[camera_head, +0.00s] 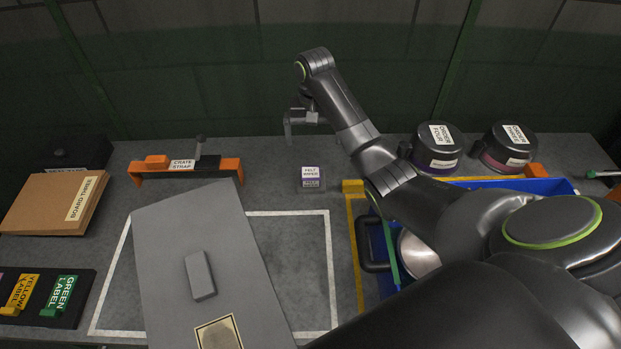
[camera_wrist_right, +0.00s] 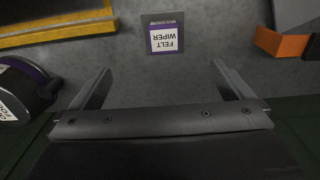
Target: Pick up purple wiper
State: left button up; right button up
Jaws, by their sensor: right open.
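The purple wiper is a small block with a white label reading "FELT WIPER" (camera_head: 311,179). It lies on the grey table, right of centre-left in the head view. In the right wrist view the wiper (camera_wrist_right: 165,35) shows upside down near the top, beyond the fingers and roughly between their lines. My right gripper (camera_head: 301,124) is above and behind the wiper in the head view. In the right wrist view the right gripper (camera_wrist_right: 160,80) has its two fingers spread, with nothing between them. My left gripper is not in view.
A grey board (camera_head: 180,250) lies left of the wiper. A blue crate (camera_head: 470,184) with a yellow edge is at right. Black-lidded pots (camera_head: 438,163) stand at the back right. Table around the wiper is clear.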

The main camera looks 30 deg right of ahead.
aim_at(311, 172)
notch_tip(311, 172, down, 7)
jog(key=b, duration=0.3)
jog(key=shift+r+b, duration=0.1)
jog(key=shift+b, duration=0.25)
notch_tip(311, 172, down, 3)
jog(key=shift+f+p, duration=0.2)
jog(key=shift+p, duration=0.25)
jog(key=shift+w+f, duration=0.15)
jog(key=shift+f, duration=0.6)
jog(key=shift+w+a+f+p, duration=0.1)
jog(key=shift+w+f+p, duration=0.05)
jog(key=shift+f, duration=0.95)
jog(key=shift+w+a+f+p, duration=0.1)
jog(key=shift+f+p, duration=0.05)
jog(key=shift+f, duration=0.95)
jog(key=shift+c, duration=0.3)
jog(key=c, duration=1)
